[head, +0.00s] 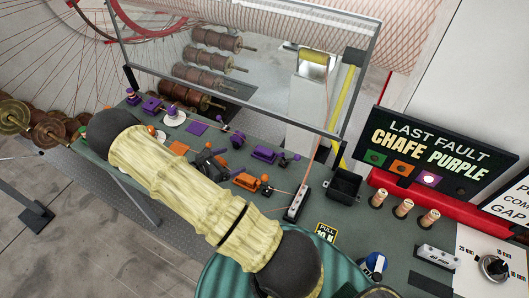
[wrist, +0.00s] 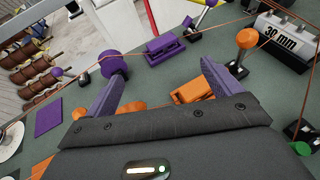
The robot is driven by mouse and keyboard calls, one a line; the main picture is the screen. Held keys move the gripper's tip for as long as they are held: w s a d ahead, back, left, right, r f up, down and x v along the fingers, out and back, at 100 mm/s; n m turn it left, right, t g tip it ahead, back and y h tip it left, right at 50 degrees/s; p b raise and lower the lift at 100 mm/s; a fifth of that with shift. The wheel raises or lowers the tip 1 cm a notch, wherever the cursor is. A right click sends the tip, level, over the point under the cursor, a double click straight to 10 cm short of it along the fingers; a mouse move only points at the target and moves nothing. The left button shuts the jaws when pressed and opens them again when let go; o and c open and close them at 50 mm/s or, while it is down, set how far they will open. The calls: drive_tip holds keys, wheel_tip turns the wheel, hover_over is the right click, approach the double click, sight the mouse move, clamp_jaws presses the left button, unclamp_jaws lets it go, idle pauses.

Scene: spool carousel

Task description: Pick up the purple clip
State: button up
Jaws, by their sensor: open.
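A purple clip (head: 265,154), a small blocky piece, lies on the grey-green bench, right of my gripper (head: 211,158) in the head view. In the wrist view the purple clip (wrist: 165,48) is beyond my fingertips, near the middle of the gap between them. My gripper (wrist: 163,74) is open, with nothing held in its fingers. An orange clip (wrist: 192,88) lies nearer, partly hidden by my right finger and gripper body. It also shows in the head view (head: 246,181). A purple ball knob (wrist: 113,65) stands by my left fingertip; I cannot tell whether they touch.
A thin copper wire crosses the bench near the clips. An orange ball post (wrist: 247,38) stands right of my fingers. A "30 mm" block (wrist: 287,38) is at upper right. A black bin (head: 343,186) and a sign (head: 440,150) reading "LAST FAULT CHAFE PURPLE" are to the right.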

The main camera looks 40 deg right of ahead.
drive_tip(key=b, duration=0.3)
approach(266, 149)
drive_tip(key=x, duration=0.4)
drive_tip(key=shift+d, duration=0.15)
drive_tip(key=shift+f+b+x, duration=0.1)
drive_tip(key=shift+b+x, duration=0.3)
drive_tip(key=shift+x, duration=0.9)
drive_tip(key=shift+f+b+x, duration=0.15)
drive_tip(key=shift+b+x, duration=0.25)
drive_tip(key=shift+x, duration=0.9)
drive_tip(key=c, duration=1)
drive_tip(key=shift+r, duration=0.2)
